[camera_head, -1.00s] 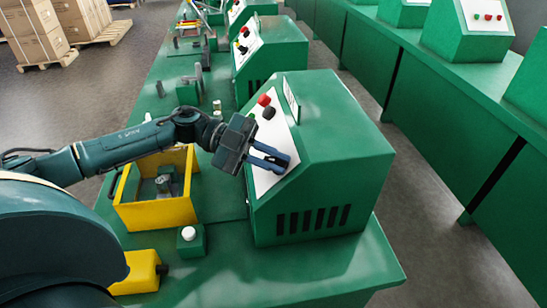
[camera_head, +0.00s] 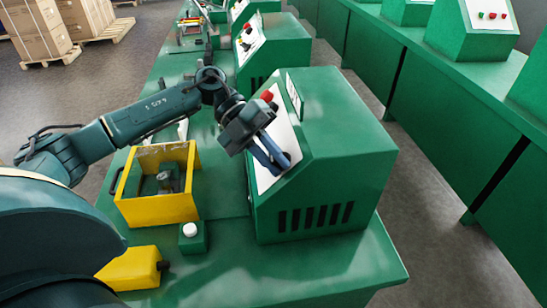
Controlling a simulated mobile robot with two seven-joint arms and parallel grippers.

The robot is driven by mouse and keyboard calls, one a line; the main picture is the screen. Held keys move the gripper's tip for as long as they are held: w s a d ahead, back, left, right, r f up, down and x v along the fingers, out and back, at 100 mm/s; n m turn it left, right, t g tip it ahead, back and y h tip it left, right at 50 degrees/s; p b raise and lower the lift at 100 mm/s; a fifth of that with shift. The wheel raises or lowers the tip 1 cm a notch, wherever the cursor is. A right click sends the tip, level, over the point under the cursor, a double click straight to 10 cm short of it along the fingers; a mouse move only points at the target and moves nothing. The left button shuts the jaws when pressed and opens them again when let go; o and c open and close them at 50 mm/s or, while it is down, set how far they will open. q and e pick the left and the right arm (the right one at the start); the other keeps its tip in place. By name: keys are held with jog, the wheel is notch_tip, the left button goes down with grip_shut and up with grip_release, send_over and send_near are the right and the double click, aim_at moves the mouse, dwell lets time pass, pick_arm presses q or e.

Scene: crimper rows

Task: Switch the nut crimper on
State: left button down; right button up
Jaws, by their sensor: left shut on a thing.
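The nut crimper's green control box (camera_head: 345,150) stands on the green bench at the middle right. Its slanted white panel (camera_head: 264,182) faces left and carries a red button (camera_head: 267,96) near the top. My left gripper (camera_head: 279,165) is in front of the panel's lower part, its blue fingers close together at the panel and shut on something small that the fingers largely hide. The dark knob seen earlier beside the red button is hidden behind the gripper. My right gripper does not show.
A yellow open-topped guard (camera_head: 160,209) with a metal fixture inside stands left of the box. A green block with a white button (camera_head: 190,231) sits in front, near a yellow part (camera_head: 132,268). More green boxes (camera_head: 272,50) line the bench behind.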

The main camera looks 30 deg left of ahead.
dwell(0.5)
pick_arm(q)
jog(key=c, duration=1.4)
grip_release()
jog(key=shift+c, duration=0.2)
jog(key=b+v, duration=0.2)
jog(key=v, duration=1.1)
